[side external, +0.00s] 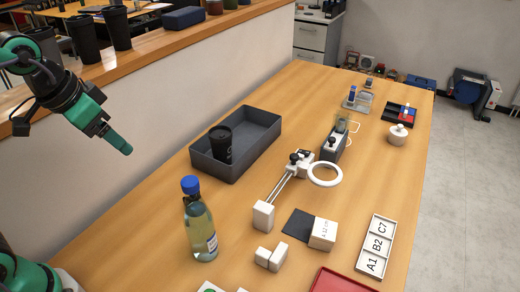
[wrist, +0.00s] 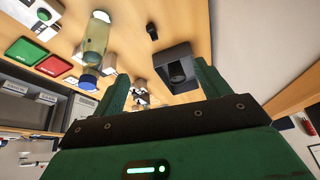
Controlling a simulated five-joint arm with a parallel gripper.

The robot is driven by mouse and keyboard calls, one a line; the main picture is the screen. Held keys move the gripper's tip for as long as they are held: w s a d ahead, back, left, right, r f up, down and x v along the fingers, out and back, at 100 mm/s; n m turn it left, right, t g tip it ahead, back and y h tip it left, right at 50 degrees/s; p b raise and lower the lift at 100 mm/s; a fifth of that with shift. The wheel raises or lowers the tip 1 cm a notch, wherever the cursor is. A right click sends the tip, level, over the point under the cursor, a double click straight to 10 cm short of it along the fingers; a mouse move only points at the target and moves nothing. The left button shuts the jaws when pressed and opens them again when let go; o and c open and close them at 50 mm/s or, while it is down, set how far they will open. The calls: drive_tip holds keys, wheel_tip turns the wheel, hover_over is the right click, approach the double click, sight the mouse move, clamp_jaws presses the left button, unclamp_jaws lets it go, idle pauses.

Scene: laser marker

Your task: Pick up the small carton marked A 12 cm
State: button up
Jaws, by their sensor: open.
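The small carton (side external: 323,234) is a pale box with dark lettering that looks like "A 12 cm". It stands on the wooden table, right beside a dark flat square (side external: 298,223). I cannot make the carton out in the wrist view. My gripper (side external: 120,143) is green and hangs in the air at the upper left, far from the carton, with the bottle and grey tray between them. In the wrist view my gripper (wrist: 161,68) shows two fingers spread apart with nothing held between them.
A blue-capped bottle (side external: 200,225) stands left of the carton. A grey tray (side external: 262,120) holds a black cup (side external: 220,146). A white ring on a stand (side external: 325,174) rises behind the carton. White blocks (side external: 270,257), a red tray (side external: 340,282) and a labelled rack (side external: 376,246) lie near.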

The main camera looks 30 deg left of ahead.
drive_tip(key=w+d+m+g, duration=0.1)
drive_tip(key=w+d+m, duration=0.3)
drive_tip(key=w+d, duration=0.45)
drive_tip(key=m+g, duration=0.3)
drive_tip(key=m, duration=0.6)
hover_over(315, 226)
drive_tip(key=f, duration=1.8)
drive_tip(key=shift+a, duration=0.25)
drive_tip(key=shift+s+d+f+m+g, duration=0.1)
drive_tip(key=shift+d+f+m+g, duration=0.1)
drive_tip(key=shift+m+g, duration=0.1)
drive_tip(key=shift+f, duration=1.25)
drive_tip(key=shift+f, duration=2.6)
